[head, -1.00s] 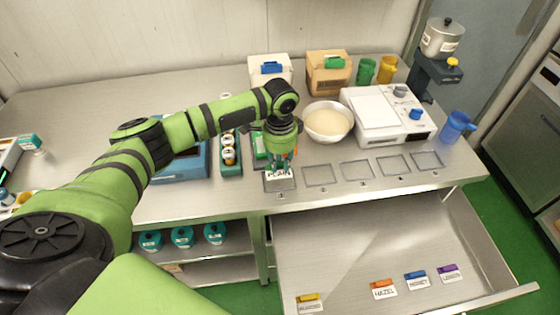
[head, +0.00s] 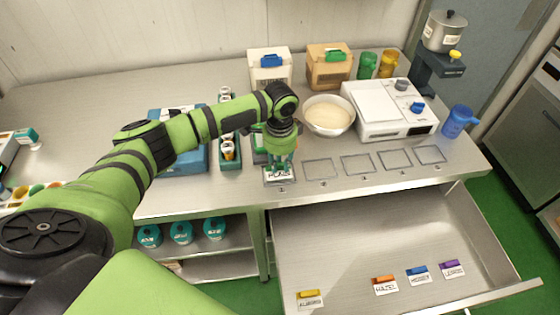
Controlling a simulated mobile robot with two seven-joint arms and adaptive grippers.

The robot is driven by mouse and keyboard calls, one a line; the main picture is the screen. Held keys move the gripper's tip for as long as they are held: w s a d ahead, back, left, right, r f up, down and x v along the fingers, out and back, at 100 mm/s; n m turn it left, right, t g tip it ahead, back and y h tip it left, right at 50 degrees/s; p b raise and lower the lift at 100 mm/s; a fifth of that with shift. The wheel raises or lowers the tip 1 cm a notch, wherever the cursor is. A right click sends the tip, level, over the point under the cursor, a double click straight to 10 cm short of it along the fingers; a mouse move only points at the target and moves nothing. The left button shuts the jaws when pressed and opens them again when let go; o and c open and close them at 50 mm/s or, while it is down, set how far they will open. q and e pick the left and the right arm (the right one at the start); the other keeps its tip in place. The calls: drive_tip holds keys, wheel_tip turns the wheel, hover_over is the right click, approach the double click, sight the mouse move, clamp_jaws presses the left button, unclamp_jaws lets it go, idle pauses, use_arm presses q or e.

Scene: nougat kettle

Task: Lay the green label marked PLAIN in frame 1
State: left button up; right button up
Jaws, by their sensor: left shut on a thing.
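The label marked PLAIN (head: 279,176) is at the leftmost frame, frame 1 (head: 268,184), on the front edge of the table. Its white face shows below my fingers; most of its green part is hidden by them. My left gripper (head: 280,165) points down and is shut on the label. The label lies over the inside of the frame, low at the tabletop; I cannot tell whether it touches the surface. My right gripper is not in view.
Several empty frames (head: 321,169) continue to the right. A cream-filled bowl (head: 328,116) and a white machine (head: 385,108) stand behind them. The open drawer (head: 370,245) below holds labels with yellow, orange (head: 384,285), blue and purple tops.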

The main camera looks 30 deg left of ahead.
use_arm(q)
drive_tip(key=shift+p, duration=0.8)
idle(0.6)
drive_tip(key=shift+f, duration=0.25)
idle(0.9)
drive_tip(key=shift+f+p, duration=0.15)
drive_tip(key=shift+p, duration=0.35)
drive_tip(key=o, duration=1.5)
